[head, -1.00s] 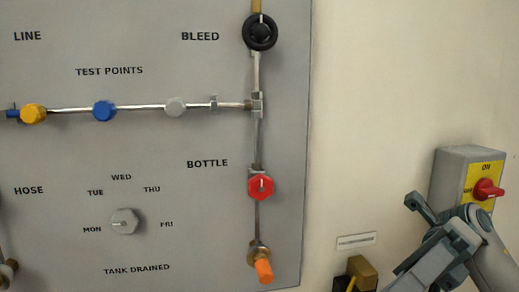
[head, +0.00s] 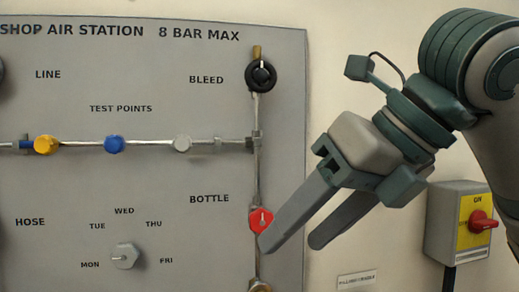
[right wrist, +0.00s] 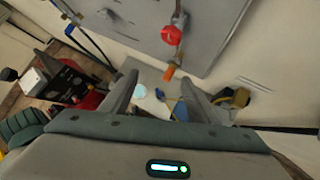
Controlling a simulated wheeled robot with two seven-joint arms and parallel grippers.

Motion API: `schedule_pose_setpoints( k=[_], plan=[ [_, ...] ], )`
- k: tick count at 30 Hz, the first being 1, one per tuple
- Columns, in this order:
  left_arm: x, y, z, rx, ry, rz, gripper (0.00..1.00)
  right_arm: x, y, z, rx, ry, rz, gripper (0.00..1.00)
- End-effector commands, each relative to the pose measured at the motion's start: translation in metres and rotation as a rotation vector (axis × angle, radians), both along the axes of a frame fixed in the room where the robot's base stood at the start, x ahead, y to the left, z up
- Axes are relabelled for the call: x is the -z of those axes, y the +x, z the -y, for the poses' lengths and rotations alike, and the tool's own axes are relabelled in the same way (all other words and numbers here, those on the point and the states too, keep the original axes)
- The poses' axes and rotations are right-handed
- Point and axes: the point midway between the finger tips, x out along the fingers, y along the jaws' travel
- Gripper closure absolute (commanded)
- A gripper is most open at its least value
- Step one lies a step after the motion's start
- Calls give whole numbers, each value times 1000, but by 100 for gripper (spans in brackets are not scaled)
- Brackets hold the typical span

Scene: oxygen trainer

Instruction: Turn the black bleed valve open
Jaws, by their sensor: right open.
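The black bleed valve (head: 261,76) is a round black knob at the top right of the grey panel, beside the word BLEED, in the head view. It has a light mark on its face. My right gripper (head: 291,245) is open and empty, below and to the right of the black valve and well apart from it. Its fingers point down and left, and one fingertip overlaps the edge of the red bottle valve (head: 260,219) in the picture. I cannot tell whether they touch. The right wrist view shows both fingers (right wrist: 160,85) spread with nothing gripped. My left gripper is out of view.
A switch box (head: 444,230) with a red knob is on the wall at the right.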

Motion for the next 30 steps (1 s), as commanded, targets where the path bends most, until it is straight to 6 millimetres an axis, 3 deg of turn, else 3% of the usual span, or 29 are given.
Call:
schedule_pose_setpoints(
  k=[8,12,18,23,30],
  plan=[
    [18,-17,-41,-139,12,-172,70,-82,-17,-6,297,78,332,45],
    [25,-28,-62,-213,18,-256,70,-126,-38,-7,426,171,498,45],
    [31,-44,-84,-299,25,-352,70,-174,-72,-8,548,311,680,45],
    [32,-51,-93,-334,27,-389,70,-193,-88,-8,590,379,748,45],
    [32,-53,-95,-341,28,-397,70,-196,-91,-7,598,393,761,45]
  ],
)
